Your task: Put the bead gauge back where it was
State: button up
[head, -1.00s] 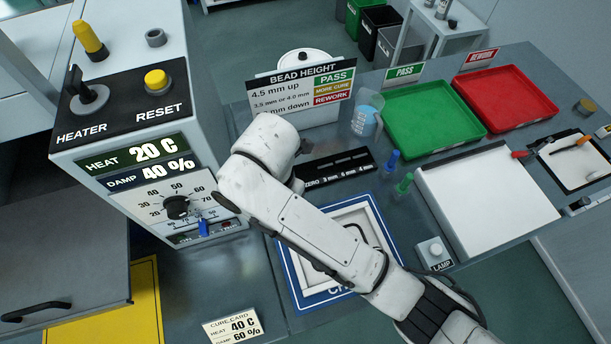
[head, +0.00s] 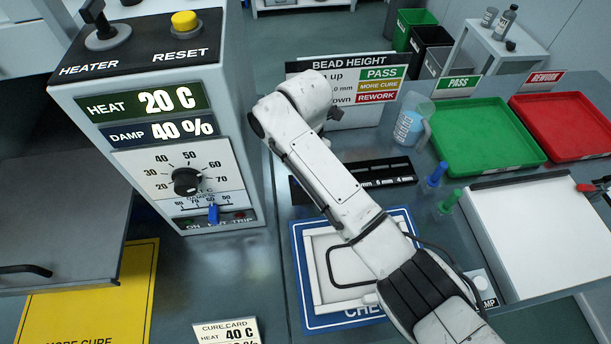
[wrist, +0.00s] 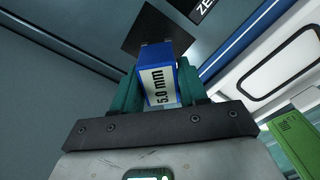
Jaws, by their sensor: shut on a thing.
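The bead gauge (wrist: 161,80) is a blue block with a white face reading "5.0 mm". My gripper (wrist: 160,88) is shut on it, with a teal finger on each side. In the wrist view, a dark square pad (wrist: 150,32) lies on the bench beyond the gauge's far end; I cannot tell whether they touch. In the head view my arm hides the gripper and gauge. A black strip (head: 385,172) with printed labels lies behind my arm, and a dark patch (head: 299,190) shows left of it.
The heater box (head: 170,110) stands close on the left. A bead height sign (head: 385,88) and a jug (head: 410,120) stand behind. Blue (head: 437,174) and green (head: 449,201) pegs stand to the right. A framed panel on a blue mat (head: 303,262) lies below my arm.

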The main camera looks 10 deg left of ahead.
jog(key=shift+w+f, duration=0.3)
jog(key=shift+f, duration=1.6)
jog(key=shift+f, duration=0.1)
jog(key=o, duration=1.2)
jog(key=shift+c, duration=0.2)
notch_tip(320, 180, up, 12)
jog(key=shift+r, duration=0.1)
